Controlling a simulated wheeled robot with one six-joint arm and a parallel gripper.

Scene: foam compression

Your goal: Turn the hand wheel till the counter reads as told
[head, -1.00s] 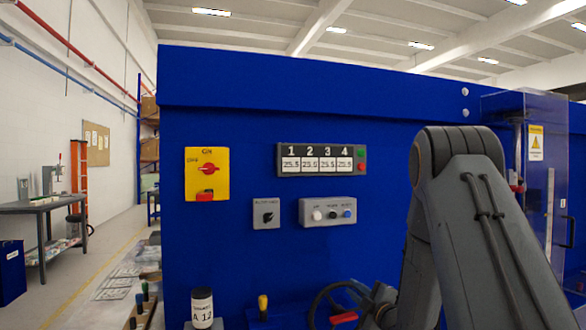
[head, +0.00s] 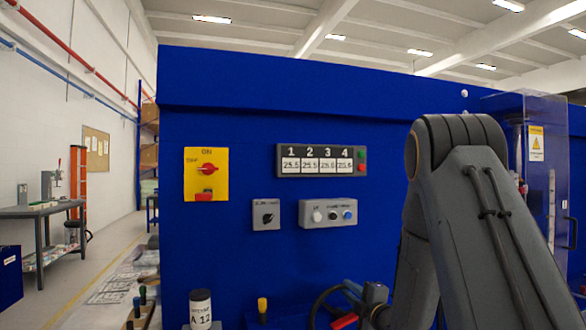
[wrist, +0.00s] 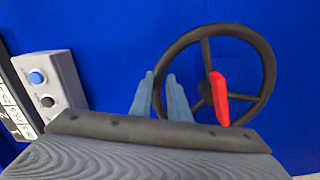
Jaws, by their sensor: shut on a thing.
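The dark hand wheel (wrist: 265,48) has a round rim with spokes and a red lever (wrist: 219,98) at its hub. It stands before the blue machine face. In the wrist view, my gripper (wrist: 160,80) has its two blue-grey fingers on either side of the wheel's left rim, shut on it. The wheel also shows low in the head view (head: 314,308), partly hidden by my arm. The number panel (head: 321,160) has columns 1 to 4, each reading about 25.5; the last digits are too small to be sure. No other counter shows.
A yellow switch plate (head: 206,174) with a red knob, a small grey selector box (head: 266,214) and a grey button box (head: 328,214) are on the blue face. A labelled canister (head: 201,309) stands low at left. A clear guard (head: 546,170) is at right.

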